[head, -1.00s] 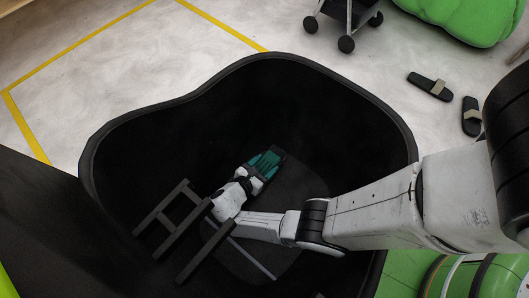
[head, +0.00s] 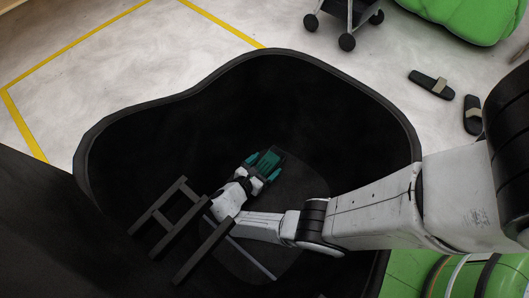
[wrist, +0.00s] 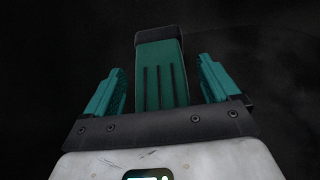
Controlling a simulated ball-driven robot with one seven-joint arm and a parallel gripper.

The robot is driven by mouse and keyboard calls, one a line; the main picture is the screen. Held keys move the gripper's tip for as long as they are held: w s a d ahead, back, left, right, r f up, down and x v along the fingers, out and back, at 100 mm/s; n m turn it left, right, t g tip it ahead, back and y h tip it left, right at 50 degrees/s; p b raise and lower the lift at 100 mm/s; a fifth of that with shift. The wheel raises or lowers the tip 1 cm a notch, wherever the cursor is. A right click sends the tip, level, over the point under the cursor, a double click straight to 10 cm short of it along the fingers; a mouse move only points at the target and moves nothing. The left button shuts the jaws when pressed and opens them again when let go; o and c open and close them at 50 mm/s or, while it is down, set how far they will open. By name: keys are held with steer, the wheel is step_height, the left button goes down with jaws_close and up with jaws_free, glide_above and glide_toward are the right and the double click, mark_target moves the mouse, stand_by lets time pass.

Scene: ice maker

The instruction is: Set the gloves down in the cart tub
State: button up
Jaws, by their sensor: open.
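The cart tub (head: 330,95) is a big black open basin that fills the middle of the head view. My gripper (head: 266,163) is down inside it, near the floor of the tub. In the wrist view, my gripper (wrist: 160,72) is open, with one teal finger on each side. A teal, grooved piece with a dark end, which looks like the gloves (wrist: 163,88), lies between the fingers. Narrow gaps show between it and both fingers. Whether it rests on the tub floor is too dark to tell.
A dark ladder-like frame (head: 178,222) stands in the tub's left part, close to my wrist. Outside the tub are a wheeled stand (head: 347,20), black sandals (head: 431,85) and a green bulky thing (head: 465,20). Yellow lines mark the pale floor.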

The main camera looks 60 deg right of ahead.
steer(key=p+v, duration=0.2)
steer(key=v, duration=0.5)
steer(key=shift+a+r, duration=0.1)
steer(key=shift+a, duration=0.15)
